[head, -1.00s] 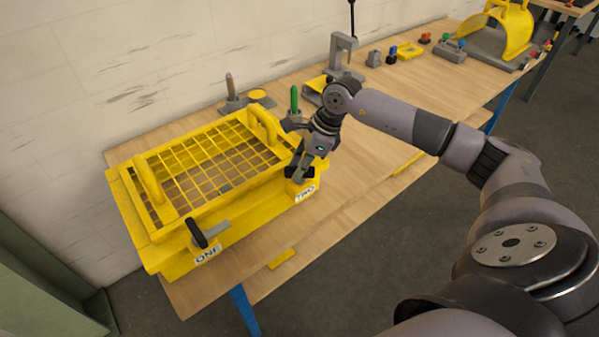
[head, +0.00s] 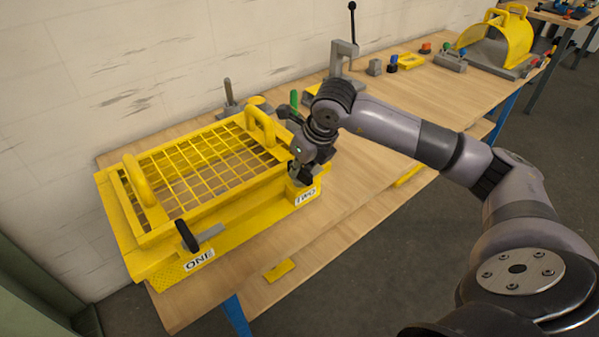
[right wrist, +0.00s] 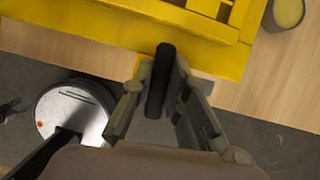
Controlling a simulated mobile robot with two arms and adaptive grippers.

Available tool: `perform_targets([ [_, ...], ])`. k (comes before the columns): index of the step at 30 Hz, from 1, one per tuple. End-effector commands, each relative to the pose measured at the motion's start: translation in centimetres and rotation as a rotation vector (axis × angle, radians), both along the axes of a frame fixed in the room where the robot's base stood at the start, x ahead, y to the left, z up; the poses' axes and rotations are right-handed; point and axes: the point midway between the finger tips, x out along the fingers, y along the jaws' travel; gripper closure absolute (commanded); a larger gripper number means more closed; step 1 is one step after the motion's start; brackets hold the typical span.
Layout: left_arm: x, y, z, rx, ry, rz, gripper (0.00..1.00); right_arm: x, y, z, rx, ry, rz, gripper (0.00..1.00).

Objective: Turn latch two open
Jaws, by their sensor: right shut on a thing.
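The yellow guard box (head: 240,222) with a mesh lid (head: 200,170) sits on the workbench. Latch two is at its right front corner, above the label TWO (head: 306,197). My right gripper (head: 300,176) reaches down over this latch and mostly hides it in the head view. In the right wrist view the black handle of latch two (right wrist: 160,82) stands between the two fingers of my right gripper (right wrist: 160,105), which is shut on it. Latch one (head: 187,236) is at the left front corner, above the label ONE, with a grey bar. My left gripper is not in view.
The wooden bench (head: 360,195) is clear to the right of the box. A grey post (head: 228,92) and a green handle (head: 294,99) stand behind it. A grey press (head: 343,60) with a lever stands farther back. A yellow piece (head: 279,270) lies below the bench's front edge.

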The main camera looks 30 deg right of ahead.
Motion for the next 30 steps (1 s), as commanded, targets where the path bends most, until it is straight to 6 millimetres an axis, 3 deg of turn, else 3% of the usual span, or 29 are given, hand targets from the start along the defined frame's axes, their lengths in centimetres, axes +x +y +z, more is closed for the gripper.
perform_targets([
  [22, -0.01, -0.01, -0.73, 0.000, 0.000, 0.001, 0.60, -0.07, -0.02, -0.09, 0.001, 0.005, -0.089, 1.00],
  [23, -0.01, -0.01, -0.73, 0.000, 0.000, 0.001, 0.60, -0.07, -0.01, -0.09, 0.001, 0.005, -0.089, 0.84],
  [30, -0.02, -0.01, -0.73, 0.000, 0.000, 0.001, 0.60, -0.04, -0.01, -0.06, 0.000, 0.003, -0.087, 0.68],
])
